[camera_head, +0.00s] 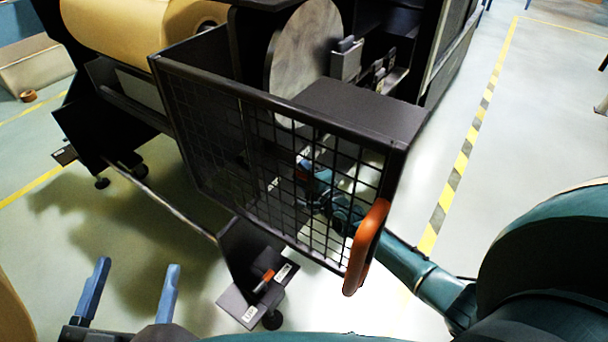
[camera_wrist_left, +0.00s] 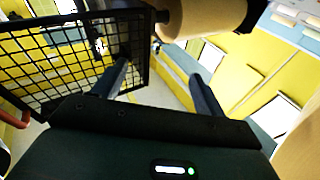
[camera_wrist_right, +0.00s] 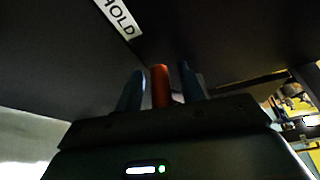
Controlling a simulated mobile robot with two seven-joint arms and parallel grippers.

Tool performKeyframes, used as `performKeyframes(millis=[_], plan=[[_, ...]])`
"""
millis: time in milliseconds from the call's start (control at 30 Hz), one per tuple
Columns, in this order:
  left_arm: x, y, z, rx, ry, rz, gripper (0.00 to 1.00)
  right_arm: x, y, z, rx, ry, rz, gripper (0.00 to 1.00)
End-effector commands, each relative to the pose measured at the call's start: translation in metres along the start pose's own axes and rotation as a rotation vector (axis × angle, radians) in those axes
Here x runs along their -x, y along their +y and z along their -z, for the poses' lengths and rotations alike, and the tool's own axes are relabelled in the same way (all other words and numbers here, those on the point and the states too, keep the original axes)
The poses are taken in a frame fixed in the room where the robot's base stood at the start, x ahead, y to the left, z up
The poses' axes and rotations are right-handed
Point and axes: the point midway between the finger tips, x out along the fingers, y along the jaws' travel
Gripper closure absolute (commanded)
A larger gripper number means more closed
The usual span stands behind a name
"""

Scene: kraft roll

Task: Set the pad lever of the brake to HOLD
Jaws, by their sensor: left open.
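The orange lever (camera_wrist_right: 160,86) stands between the two blue fingers of my right gripper (camera_wrist_right: 161,88) in the right wrist view, with narrow gaps on both sides. A white HOLD label (camera_wrist_right: 119,18) is on the dark surface above and left of it. In the head view my right gripper (camera_head: 312,178) shows through the mesh guard (camera_head: 232,130), near a small reddish part; the mesh partly hides it. The grey brake disc (camera_head: 300,50) is behind the guard. My left gripper (camera_head: 130,292) is open and empty at the lower left; its fingers also show in the left wrist view (camera_wrist_left: 160,85).
The guard has an orange handle (camera_head: 367,247) at its corner. A second small orange lever (camera_head: 265,281) sits on a low labelled plate (camera_head: 236,308). A kraft roll (camera_head: 125,30) is at the upper left. The floor right of the machine is clear beside a striped line (camera_head: 464,150).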

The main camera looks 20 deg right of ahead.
Motion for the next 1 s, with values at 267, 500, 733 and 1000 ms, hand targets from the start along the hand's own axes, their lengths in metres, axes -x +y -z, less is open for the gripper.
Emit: performKeyframes(millis=[267, 500, 733, 1000], plan=[[0.000, -0.002, 0.007, -0.038, -0.016, 0.000, 0.28, 0.038, -0.003, -0.001, -0.001, 0.000, -0.004, 0.61], [0.005, -0.005, 0.004, -0.088, -0.051, 0.006, 0.28, 0.092, -0.002, 0.000, 0.001, 0.000, -0.005, 0.61], [0.008, -0.004, -0.001, -0.099, -0.076, 0.012, 0.28, 0.125, -0.001, 0.001, 0.000, 0.002, -0.003, 0.61], [0.008, -0.005, -0.001, -0.102, -0.079, 0.017, 0.28, 0.132, 0.001, 0.001, -0.001, 0.002, -0.002, 0.61]])
